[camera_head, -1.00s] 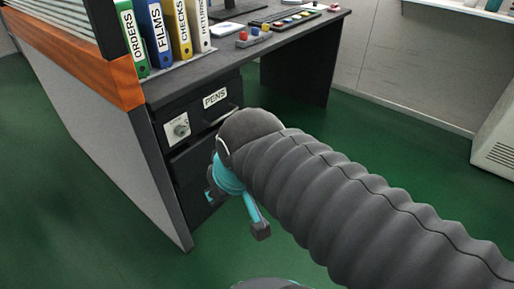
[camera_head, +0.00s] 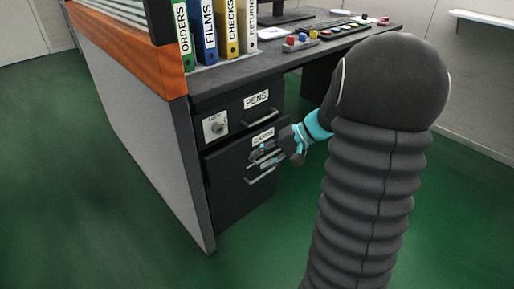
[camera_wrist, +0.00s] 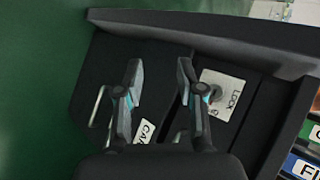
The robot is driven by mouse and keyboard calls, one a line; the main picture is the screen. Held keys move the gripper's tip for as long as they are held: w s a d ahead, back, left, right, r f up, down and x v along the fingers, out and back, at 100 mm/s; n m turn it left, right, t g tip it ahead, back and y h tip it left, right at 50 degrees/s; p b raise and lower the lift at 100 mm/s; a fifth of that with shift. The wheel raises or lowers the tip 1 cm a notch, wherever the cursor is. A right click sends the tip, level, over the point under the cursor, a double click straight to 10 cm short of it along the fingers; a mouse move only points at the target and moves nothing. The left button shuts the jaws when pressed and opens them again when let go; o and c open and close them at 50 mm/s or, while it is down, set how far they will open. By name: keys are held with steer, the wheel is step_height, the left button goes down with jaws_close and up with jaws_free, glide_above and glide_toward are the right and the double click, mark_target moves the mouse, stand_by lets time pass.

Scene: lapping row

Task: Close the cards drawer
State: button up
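The cards drawer (camera_head: 229,180) is the dark lower drawer of the desk, with a white label and a bar handle (camera_head: 262,176). In the wrist view its front (camera_wrist: 105,70) lies before my gripper, with the handle at left and the label partly hidden by a finger. How far it stands out is hard to tell; a dark seam parts it from the lock panel above. My gripper (camera_head: 264,154) is in front of the drawer's upper part. In the wrist view its two fingers (camera_wrist: 160,82) are apart with nothing between them. Contact cannot be told.
The pens drawer (camera_head: 256,99) is above, beside a lock plate (camera_head: 215,127). The desk top (camera_head: 240,66) overhangs and carries several binders (camera_head: 208,35) and coloured blocks. Green floor (camera_head: 110,215) is clear left of the desk.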

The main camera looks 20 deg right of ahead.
steer(key=w+d+f+m+t+y+b, duration=0.1)
steer(key=w+d+f+t, duration=0.15)
steer(key=d, duration=0.25)
steer(key=w+d+f+m+t+y, duration=0.1)
steer(key=w+d+f+m, duration=0.1)
steer(key=d+f, duration=0.25)
steer(key=m+t+b, duration=0.1)
steer(key=m+t, duration=0.1)
steer(key=t, duration=0.2)
glide_toward(269, 156)
steer(key=shift+h, duration=0.3)
steer(key=x, duration=1)
steer(key=shift+w, duration=0.25)
jaws_close()
